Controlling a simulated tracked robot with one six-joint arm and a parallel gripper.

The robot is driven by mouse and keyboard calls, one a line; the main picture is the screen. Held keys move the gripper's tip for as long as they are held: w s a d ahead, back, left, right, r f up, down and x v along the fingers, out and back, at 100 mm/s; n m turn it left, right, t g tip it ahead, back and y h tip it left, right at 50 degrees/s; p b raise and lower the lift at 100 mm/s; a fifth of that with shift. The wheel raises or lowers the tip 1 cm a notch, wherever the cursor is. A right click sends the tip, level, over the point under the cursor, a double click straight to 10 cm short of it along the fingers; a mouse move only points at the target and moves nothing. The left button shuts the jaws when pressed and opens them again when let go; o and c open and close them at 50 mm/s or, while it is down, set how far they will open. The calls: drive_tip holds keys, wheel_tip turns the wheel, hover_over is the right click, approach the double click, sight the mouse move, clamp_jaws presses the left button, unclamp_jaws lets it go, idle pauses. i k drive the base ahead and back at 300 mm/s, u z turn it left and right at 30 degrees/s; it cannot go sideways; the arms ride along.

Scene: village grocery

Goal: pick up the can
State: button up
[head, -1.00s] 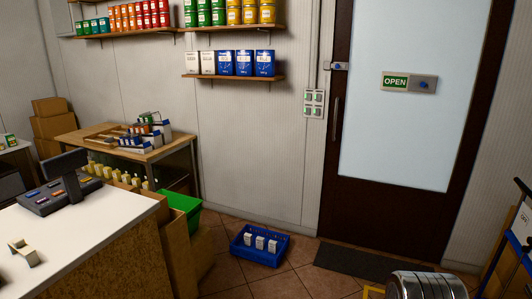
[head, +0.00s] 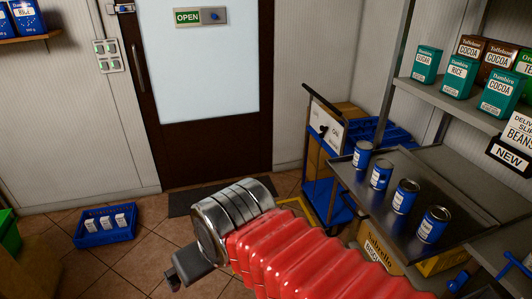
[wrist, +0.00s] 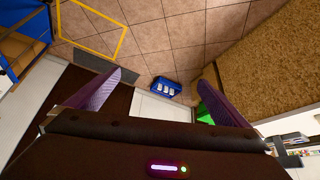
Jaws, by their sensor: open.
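Several blue cans with silver tops stand upright in a slanting row on a grey shelf at the right of the head view. The farthest is a small can (head: 362,154); then come a second can (head: 380,175), a third can (head: 404,197) and the nearest can (head: 433,225). My gripper (wrist: 160,95) is open and empty in the wrist view, its two purple fingers wide apart above the floor. In the head view only a dark part of it shows beyond my arm, left of the shelf and well away from the cans. No can shows in the wrist view.
The grey shelf (head: 346,183) has an upper shelf with teal and brown boxes (head: 461,76) above it. A blue trolley (head: 318,190) stands left of it. A blue crate (head: 104,238) with white packs lies on the floor. The tiled floor (head: 150,245) between is clear.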

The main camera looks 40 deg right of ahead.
sight(383, 168)
drive_tip(key=z, duration=2.3)
